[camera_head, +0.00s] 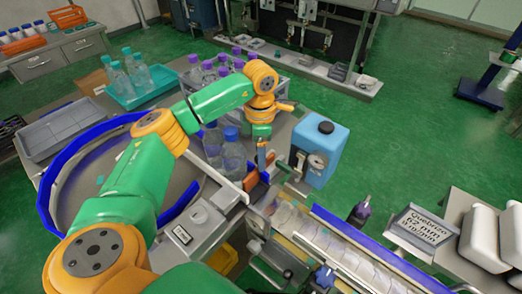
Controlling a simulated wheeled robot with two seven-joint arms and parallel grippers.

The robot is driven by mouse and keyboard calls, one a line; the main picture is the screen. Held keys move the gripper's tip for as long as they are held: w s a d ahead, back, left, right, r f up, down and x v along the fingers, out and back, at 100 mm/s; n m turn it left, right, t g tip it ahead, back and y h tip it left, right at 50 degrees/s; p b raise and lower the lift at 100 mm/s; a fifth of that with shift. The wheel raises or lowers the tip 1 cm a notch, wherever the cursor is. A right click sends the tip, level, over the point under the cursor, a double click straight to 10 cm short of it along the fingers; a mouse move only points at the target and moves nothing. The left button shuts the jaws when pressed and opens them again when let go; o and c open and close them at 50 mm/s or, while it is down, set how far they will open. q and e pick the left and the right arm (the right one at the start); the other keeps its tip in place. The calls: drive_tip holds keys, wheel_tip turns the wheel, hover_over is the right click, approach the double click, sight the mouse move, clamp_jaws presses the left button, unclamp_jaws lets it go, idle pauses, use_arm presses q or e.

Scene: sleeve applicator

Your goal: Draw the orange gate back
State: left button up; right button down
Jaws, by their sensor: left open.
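An orange gate (251,181) shows as a small upright plate beside the bottles, at the right end of the curved blue-railed table. My left gripper (263,164) reaches down from above, its tips close to the gate's upper right edge. It is open, and I cannot tell whether it touches the gate. The gripper and wrist hide part of the area around the gate. My right gripper is not in view.
Clear bottles with blue caps (233,155) stand just left of the gate. A conveyor (345,250) with clear sleeves or bottles runs to the lower right. A blue guard rail (75,150) curves around the table.

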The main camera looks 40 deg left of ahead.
use_arm(q)
drive_tip(key=shift+f, duration=0.2)
clamp_jaws()
idle(1.3)
